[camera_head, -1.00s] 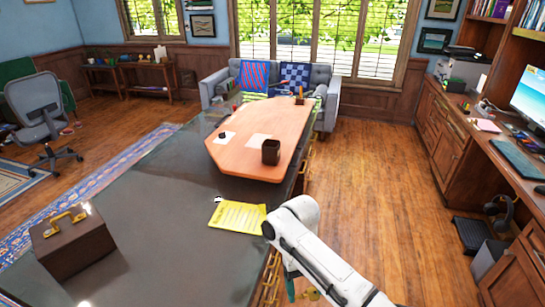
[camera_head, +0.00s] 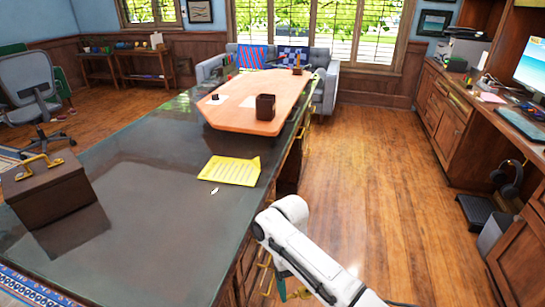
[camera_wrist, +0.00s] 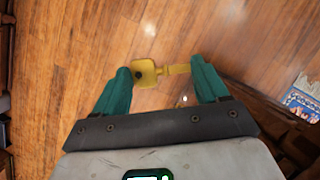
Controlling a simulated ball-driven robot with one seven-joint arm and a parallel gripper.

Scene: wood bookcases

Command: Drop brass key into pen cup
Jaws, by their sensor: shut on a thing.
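The brass key (camera_wrist: 145,74) is held crosswise between the teal fingertips of my gripper (camera_wrist: 162,71) in the wrist view. Its wide, holed head is by the left finger and its shaft reaches to the right finger. Wood floor lies below it. In the head view my gripper is low beside the desk's right side, mostly hidden behind my white arm; a bit of teal finger (camera_head: 281,288) shows. The pen cup (camera_head: 265,107), dark brown and square, stands upright on the near right part of the raised wooden board, well ahead of my arm.
The dark desk (camera_head: 150,215) fills the left. On it are the wooden board (camera_head: 240,118), a yellow paper (camera_head: 230,170) and a brown box with a brass handle (camera_head: 48,190). Clear floor (camera_head: 370,190) runs between desk and right cabinets (camera_head: 440,110).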

